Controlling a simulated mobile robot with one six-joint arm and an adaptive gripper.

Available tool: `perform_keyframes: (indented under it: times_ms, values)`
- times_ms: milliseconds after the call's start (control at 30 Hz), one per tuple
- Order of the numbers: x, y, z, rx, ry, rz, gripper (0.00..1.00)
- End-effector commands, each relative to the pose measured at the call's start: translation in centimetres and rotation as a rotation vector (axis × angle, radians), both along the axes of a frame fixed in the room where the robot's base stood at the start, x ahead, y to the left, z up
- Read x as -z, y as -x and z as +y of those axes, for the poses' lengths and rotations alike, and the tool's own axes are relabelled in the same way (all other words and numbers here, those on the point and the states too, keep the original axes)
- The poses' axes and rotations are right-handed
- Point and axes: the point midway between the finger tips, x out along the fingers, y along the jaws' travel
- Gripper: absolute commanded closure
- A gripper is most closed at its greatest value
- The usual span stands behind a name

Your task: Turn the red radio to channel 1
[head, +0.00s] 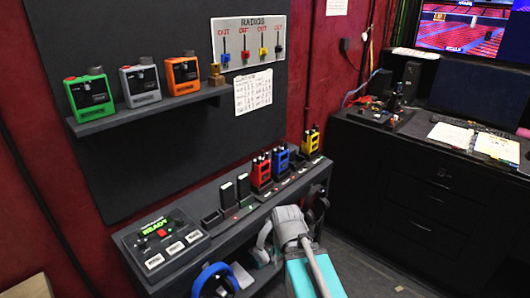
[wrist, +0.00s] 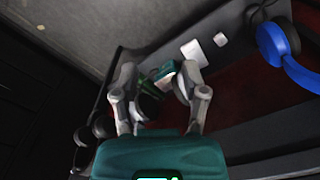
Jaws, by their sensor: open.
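The red radio (head: 261,172) stands upright in the charging rack on the lower shelf in the head view, with dark knobs on its top. The blue radio (head: 281,160) and the yellow radio (head: 310,141) stand to its right. My gripper shows in the wrist view (wrist: 158,95), open with its two fingers apart and nothing held between them. In the head view my arm is in front of the lower shelf, below and to the right of the red radio. The red radio cannot be made out in the wrist view.
A power box (head: 162,243) sits at the shelf's left end. Blue headphones (head: 215,280) hang below the shelf and also show in the wrist view (wrist: 283,52). A black desk (head: 400,190) stands at right.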

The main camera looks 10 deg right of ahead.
Motion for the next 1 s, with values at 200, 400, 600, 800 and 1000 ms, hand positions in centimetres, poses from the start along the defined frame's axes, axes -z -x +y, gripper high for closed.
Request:
perform_keyframes:
  times_ms: [200, 400, 600, 800, 1000]
  values:
    - [-1.5, -1.0, 0.0, 0.028, 0.000, -0.001, 0.43]
    - [-4.5, -3.2, -0.5, 0.108, -0.001, -0.002, 0.43]
    - [-8.5, -6.3, -0.4, 0.217, -0.002, -0.004, 0.43]
    - [-12.4, -9.4, -0.4, 0.333, -0.004, -0.005, 0.43]
    - [-16.4, -12.5, -0.3, 0.447, -0.005, -0.007, 0.43]
